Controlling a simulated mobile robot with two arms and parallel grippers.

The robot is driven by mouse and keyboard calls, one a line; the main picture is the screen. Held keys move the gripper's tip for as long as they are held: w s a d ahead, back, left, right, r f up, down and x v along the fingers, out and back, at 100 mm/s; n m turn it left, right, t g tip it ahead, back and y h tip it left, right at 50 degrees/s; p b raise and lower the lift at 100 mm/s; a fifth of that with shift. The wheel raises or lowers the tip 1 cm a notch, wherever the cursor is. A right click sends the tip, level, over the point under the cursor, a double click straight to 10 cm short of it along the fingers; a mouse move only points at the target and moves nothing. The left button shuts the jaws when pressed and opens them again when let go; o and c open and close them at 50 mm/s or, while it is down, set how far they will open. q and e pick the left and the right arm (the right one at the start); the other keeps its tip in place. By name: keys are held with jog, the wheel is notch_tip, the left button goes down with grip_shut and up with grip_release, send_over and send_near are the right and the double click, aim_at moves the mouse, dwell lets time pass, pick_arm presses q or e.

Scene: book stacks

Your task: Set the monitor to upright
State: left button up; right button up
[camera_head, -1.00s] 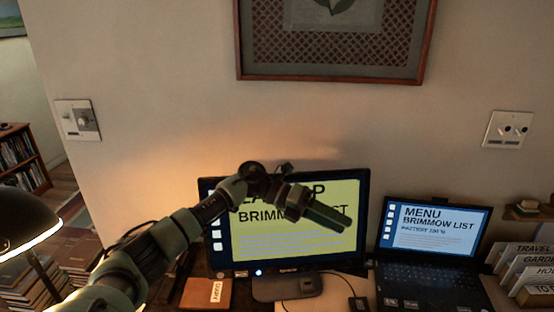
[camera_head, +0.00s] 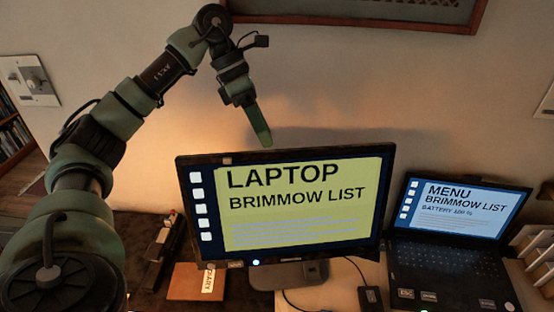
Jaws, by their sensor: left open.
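The monitor (camera_head: 290,203) stands on its base (camera_head: 288,274) on the desk, its lit screen facing me with "LAPTOP BRIMMOW LIST" on it. Its top edge slopes slightly in the picture; how far it leans back or forward I cannot tell. My left gripper (camera_head: 262,138) hangs just above the monitor's top edge, pointing down, in front of the wall. It is open and holds nothing; its fingers overlap in this view. Whether a fingertip touches the monitor I cannot tell, but a gap shows in the picture. My right gripper is not in view.
An open laptop (camera_head: 450,245) stands right of the monitor. A brown book (camera_head: 190,281) lies at the monitor's front left. A small black box (camera_head: 370,298) with a cable lies between monitor and laptop. A framed picture (camera_head: 370,12) hangs on the wall above. Upright folders (camera_head: 538,262) stand far right.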

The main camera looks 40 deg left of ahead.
aim_at(272, 150)
pick_arm(q)
jog(key=shift+s+d+f, duration=0.1)
jog(key=shift+d+f, duration=0.1)
jog(key=p+x, duration=0.2)
jog(key=x, duration=0.4)
jog(key=shift+a, duration=0.1)
jog(key=shift+d+f, duration=0.4)
jog(key=shift+f, duration=0.15)
jog(key=c, duration=0.9)
grip_shut()
jog(key=shift+a, duration=0.1)
